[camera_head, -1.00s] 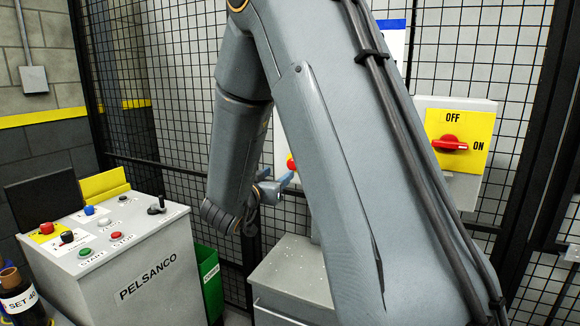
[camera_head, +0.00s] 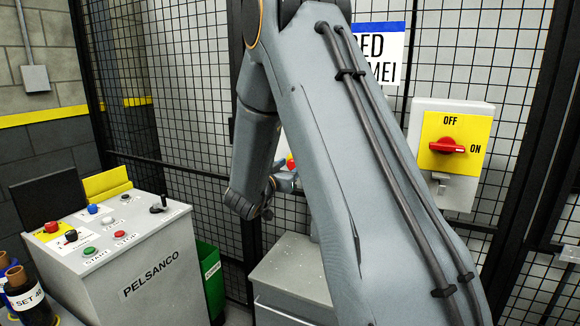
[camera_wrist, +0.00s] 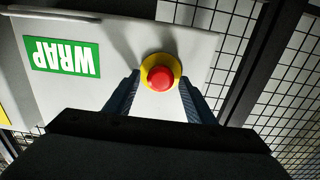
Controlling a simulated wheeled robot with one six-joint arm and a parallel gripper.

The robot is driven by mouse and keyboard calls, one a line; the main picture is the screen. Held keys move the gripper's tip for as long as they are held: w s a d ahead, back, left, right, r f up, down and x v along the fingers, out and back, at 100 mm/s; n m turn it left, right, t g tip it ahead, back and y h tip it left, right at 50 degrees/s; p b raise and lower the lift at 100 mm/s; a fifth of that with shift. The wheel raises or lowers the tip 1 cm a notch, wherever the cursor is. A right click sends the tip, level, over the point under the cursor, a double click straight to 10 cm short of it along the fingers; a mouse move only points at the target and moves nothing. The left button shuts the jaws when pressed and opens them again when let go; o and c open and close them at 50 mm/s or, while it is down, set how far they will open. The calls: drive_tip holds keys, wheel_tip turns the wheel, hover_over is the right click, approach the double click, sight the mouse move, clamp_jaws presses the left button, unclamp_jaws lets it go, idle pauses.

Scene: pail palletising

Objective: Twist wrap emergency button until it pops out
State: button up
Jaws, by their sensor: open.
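The wrap emergency button (camera_wrist: 160,77) is a red mushroom head on a yellow ring, on a white box (camera_wrist: 120,40) with a green WRAP label (camera_wrist: 62,56), upside down in the wrist view. My gripper (camera_wrist: 160,85) is open, with one finger on each side of the button. No contact between fingers and button can be made out. In the head view my gripper (camera_head: 285,178) is partly hidden by my arm, and only a bit of the red and yellow button (camera_head: 291,162) shows beside it.
A red rotary switch (camera_head: 447,146) on a yellow OFF/ON plate is at right. A PELSANCO console (camera_head: 155,260) with several buttons, including a red one on yellow, stands at left. A green bin (camera_head: 211,285) and a grey cabinet (camera_head: 290,270) are below. Mesh fencing is behind.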

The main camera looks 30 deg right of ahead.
drive_tip(key=shift+c, duration=0.5)
drive_tip(key=c, duration=0.9)
drive_tip(key=shift+f+m+b, duration=0.1)
drive_tip(key=shift+m+b, duration=0.3)
drive_tip(key=shift+b, duration=0.05)
drive_tip(key=m+b, duration=0.2)
drive_tip(key=shift+m+b, duration=0.3)
drive_tip(key=shift+b, duration=0.05)
drive_tip(key=m+b, duration=0.3)
drive_tip(key=shift+s+d, duration=0.1)
drive_tip(key=shift+s, duration=0.05)
